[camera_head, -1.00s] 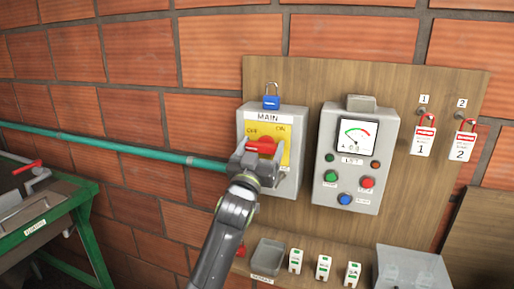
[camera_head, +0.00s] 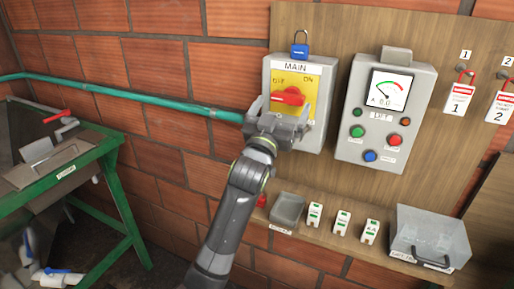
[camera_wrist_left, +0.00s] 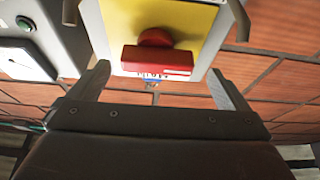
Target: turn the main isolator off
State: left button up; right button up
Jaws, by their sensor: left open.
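The main isolator (camera_head: 270,79) is a grey box with a yellow face, marked MAIN, OFF and ON, on the wooden board. Its red handle (camera_head: 288,96) lies about level across the yellow face. My left gripper (camera_head: 281,110) is open at the lower part of the box, just below the handle. In the left wrist view, the red handle (camera_wrist_left: 157,60) lies across the space between the spread fingers, near their tips. I cannot tell whether a finger touches it. The gripper hides the lower face of the box. My right gripper is out of view.
A blue padlock (camera_head: 300,50) hangs above the isolator. A control box (camera_head: 345,130) with a meter and buttons is close on the right. Below are a grey tray (camera_head: 288,210), several small labelled blocks and a clear lidded box (camera_head: 432,235). A green pipe (camera_head: 150,97) runs left.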

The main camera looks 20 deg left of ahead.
pick_arm(q)
jog(key=b+v, duration=0.4)
jog(key=v, duration=0.9)
jog(key=shift+s, duration=0.3)
jog(key=shift+a, duration=0.1)
